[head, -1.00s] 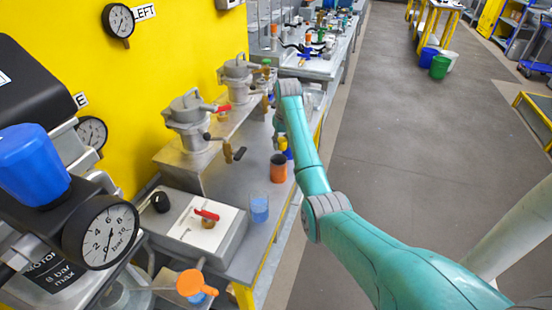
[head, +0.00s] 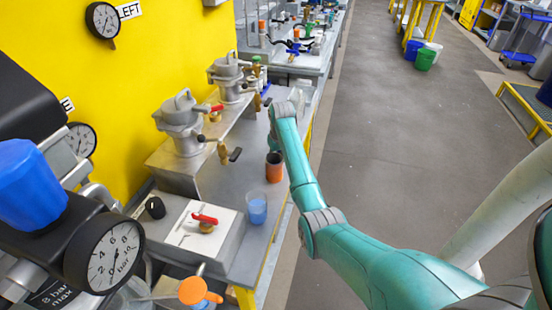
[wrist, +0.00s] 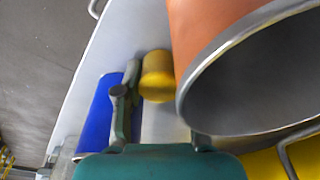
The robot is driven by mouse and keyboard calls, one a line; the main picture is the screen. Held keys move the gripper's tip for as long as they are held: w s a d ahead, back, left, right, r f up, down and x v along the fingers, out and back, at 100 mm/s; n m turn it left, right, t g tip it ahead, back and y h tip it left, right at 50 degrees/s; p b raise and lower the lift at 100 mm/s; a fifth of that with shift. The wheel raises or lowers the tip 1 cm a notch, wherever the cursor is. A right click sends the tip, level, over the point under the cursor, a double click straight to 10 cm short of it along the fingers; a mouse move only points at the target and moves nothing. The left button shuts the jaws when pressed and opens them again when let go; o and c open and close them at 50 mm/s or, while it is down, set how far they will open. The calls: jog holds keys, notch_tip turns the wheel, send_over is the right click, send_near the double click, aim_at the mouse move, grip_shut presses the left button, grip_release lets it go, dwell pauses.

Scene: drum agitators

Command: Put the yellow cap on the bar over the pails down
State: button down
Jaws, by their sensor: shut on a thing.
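The yellow cap (wrist: 157,76) shows in the wrist view between the finger positions, against the left finger. My gripper (wrist: 160,112) is shut on it; the right finger is mostly hidden behind an orange pail's rim. The orange pail (wrist: 215,35) fills the right of the wrist view, its open mouth very close to the gripper. In the head view my gripper (head: 272,143) is at the bench edge, just above and behind the orange pail (head: 274,168); the cap is hidden there. I cannot make out the bar over the pails with certainty.
A blue object (wrist: 98,112) lies left of the finger in the wrist view. Metal pots (head: 183,122) stand on a raised shelf to the left. The floor aisle (head: 400,120) at right is clear.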

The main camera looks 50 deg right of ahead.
jog(key=shift+f, duration=0.1)
jog(key=c, duration=0.7)
grip_release()
notch_tip(320, 180, up, 12)
jog(key=s, duration=0.1)
jog(key=shift+s+a, duration=0.3)
jog(key=shift+a, duration=0.1)
